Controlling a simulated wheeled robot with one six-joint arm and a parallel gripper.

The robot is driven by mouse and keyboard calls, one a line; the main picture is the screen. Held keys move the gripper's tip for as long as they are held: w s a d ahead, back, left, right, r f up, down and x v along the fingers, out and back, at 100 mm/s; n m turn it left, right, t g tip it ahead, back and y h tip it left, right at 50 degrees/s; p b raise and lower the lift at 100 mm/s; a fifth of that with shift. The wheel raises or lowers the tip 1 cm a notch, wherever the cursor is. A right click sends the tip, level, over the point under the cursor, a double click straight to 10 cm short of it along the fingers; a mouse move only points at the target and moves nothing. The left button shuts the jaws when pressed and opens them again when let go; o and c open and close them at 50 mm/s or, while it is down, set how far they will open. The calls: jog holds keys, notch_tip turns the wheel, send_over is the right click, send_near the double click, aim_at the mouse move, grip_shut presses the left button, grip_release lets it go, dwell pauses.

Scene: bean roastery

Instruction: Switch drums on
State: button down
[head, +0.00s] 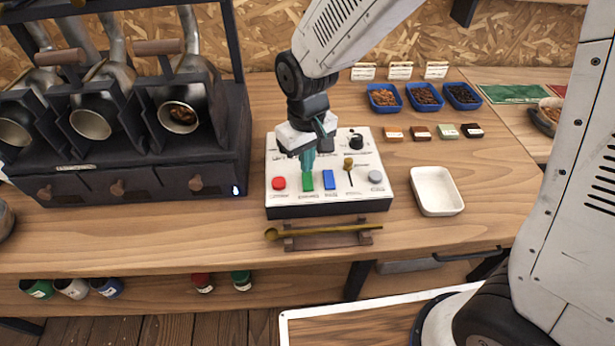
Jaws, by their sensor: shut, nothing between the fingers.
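The white control panel (285,205) stands on the workbench. It carries a red button (279,183), a green switch (308,184), a blue switch (328,180), a small lever (349,172), a grey button (375,177) and a black knob (356,141). My gripper (308,168) is shut and empty, pointing down just above or at the green switch; I cannot tell whether it touches. It hides part of the panel's upper left. The roaster with metal drums (91,124) stands at the left; one drum (181,113) holds brown beans. A small blue light (235,190) glows on its base.
A wooden scoop (330,231) lies on a rack before the panel. A white tray (437,190) sits at the right. Cans (73,289) stand on the lower shelf.

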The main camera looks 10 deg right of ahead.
jog(key=shift+f, duration=0.95)
dwell(0.4)
jog(key=shift+r, duration=3.55)
jog(key=s+d+r+m, duration=0.2)
jog(key=s+d+r, duration=0.4)
jog(key=s+d, duration=0.3)
jog(key=s+d+r+m+t, duration=0.1)
jog(key=s+d+r+m, duration=0.2)
jog(key=s+d+r, duration=0.3)
jog(key=s+d, duration=0.4)
jog(key=d, duration=0.2)
jog(key=shift+s+r+m, duration=0.25)
jog(key=shift+r+m, duration=0.05)
jog(key=shift+r, duration=0.1)
